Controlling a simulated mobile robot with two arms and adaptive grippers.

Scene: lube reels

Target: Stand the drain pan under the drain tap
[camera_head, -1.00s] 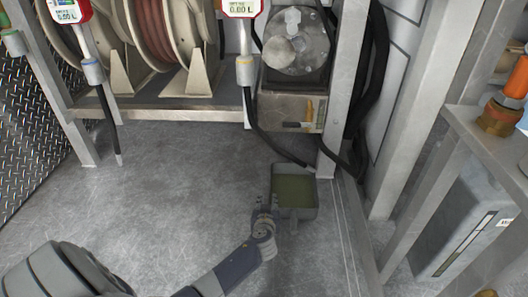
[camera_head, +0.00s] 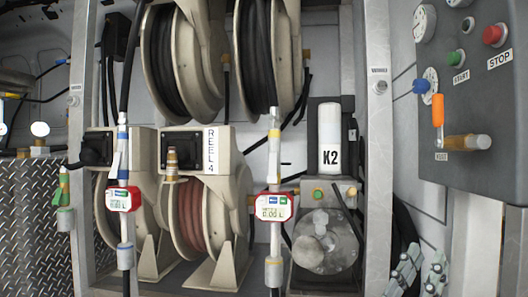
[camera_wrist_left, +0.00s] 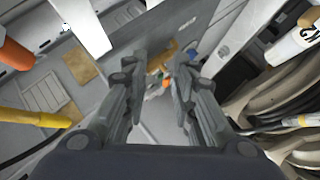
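My left gripper (camera_head: 420,272) is at the bottom right of the head view, below the control panel. Its two grey fingers stand apart with no pan between them. The left wrist view also shows the fingers of the left gripper (camera_wrist_left: 160,72) spread and empty. The drain pan is in neither view now. An orange-handled valve (camera_head: 437,112) with a brass-coloured fitting sits on the control panel at right. I cannot tell whether it is the drain tap. My right gripper is not in view.
Hose reels (camera_head: 195,215) fill the rack. A white K2 filter (camera_head: 330,137) stands above a round metal housing (camera_head: 325,240). A grey post (camera_head: 377,150) stands between these and the control panel (camera_head: 460,85). The floor is out of the head view.

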